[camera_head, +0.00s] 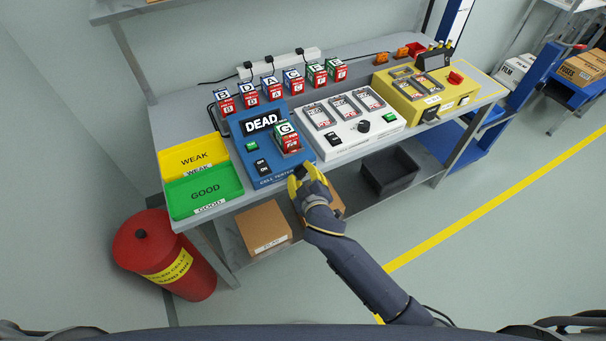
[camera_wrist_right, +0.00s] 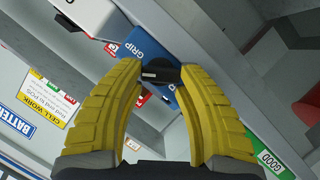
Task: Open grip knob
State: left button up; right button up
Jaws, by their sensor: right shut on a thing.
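The grip knob (camera_wrist_right: 160,72) is black with a pale mark line and sits on the blue front face labelled GRIP (camera_wrist_right: 142,48) in the right wrist view. My right gripper (camera_head: 303,179) is at the tester's front edge. Its yellow fingers (camera_wrist_right: 159,75) are shut on the knob, with the tips on either side of it. In the head view the fingers mostly hide the knob. My left gripper is not in view.
Yellow WEAK (camera_head: 168,163) and green GOOD (camera_head: 178,204) trays lie left of the tester. Several lettered cells stand behind it. A white charger (camera_head: 378,135) and a yellow box (camera_head: 452,103) are to the right. A red bin (camera_head: 145,233) stands on the floor at left.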

jog(key=o, duration=1.2)
jog(key=v, duration=1.2)
jog(key=shift+d, duration=0.1)
jog(key=shift+c, duration=0.3)
